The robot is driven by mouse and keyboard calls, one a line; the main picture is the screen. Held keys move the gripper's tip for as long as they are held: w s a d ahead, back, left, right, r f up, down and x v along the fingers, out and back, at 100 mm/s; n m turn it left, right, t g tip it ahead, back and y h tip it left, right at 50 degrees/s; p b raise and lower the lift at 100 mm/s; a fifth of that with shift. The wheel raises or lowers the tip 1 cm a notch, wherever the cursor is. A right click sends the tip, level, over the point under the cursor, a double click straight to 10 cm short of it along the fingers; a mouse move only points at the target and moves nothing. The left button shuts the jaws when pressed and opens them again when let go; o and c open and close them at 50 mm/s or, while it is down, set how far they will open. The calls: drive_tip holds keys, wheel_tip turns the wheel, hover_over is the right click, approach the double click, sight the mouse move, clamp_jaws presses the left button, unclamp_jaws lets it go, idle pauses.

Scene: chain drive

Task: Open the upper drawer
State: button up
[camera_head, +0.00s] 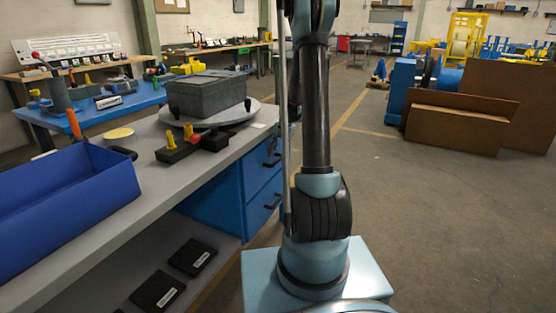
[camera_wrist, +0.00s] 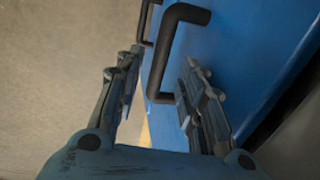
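The blue upper drawer (camera_head: 263,168) is under the grey bench top and looks shut. Its black handle (camera_head: 271,157) shows just left of my arm. The lower drawer (camera_head: 262,208) with its own black handle (camera_head: 273,200) is below it. In the wrist view, my gripper (camera_wrist: 160,70) is open with its fingers apart and nothing clamped. A black bar handle (camera_wrist: 168,50) on a blue front (camera_wrist: 235,50) appears between the fingers, closer to the right one. I cannot tell which drawer it belongs to or whether a finger touches it. The head view does not show my gripper.
A second black handle (camera_wrist: 146,22) shows beyond the first. The bench top (camera_head: 150,190) holds a blue bin (camera_head: 65,210), a grey box (camera_head: 205,95) on a round plate and small parts. Open floor (camera_head: 430,220) lies to the right; brown panels (camera_head: 455,128) stand farther back.

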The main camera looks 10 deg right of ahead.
sight(278, 159)
drive_tip(key=shift+w+a+f, duration=0.1)
drive_tip(key=shift+a+f, duration=0.05)
drive_tip(key=shift+f, duration=0.65)
drive_tip(key=shift+w+a+f, duration=0.1)
drive_tip(key=shift+f, duration=0.7)
clamp_jaws()
